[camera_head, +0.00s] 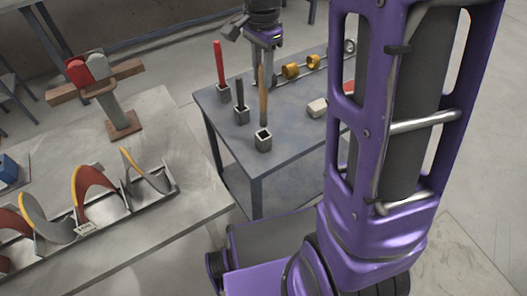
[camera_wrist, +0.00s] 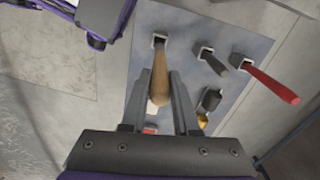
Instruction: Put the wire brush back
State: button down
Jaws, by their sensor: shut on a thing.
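The wire brush seems to be the tool with the wooden handle (camera_head: 262,92); its bristles do not show. My gripper (camera_head: 265,62) is shut on the upper part of this handle and holds it upright. The handle also shows between my fingers in the wrist view (camera_wrist: 160,78). Its lower end is at the front square socket (camera_head: 263,143) on the grey-blue table (camera_head: 213,111). I cannot tell whether the end is inside the socket or just above it.
A red-handled tool (camera_head: 218,62) and a dark-handled tool (camera_head: 239,92) stand in neighbouring sockets. A workbench with an auger (camera_head: 92,190) stands left. My purple arm covers the table's right side.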

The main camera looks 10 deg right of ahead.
aim_at(263, 111)
jog(key=shift+m, duration=0.6)
notch_tip(263, 111, down, 10)
jog(key=shift+r+b, duration=0.15)
jog(key=shift+b, duration=1)
jog(key=c, duration=0.7)
grip_release()
jog(key=shift+o, duration=0.2)
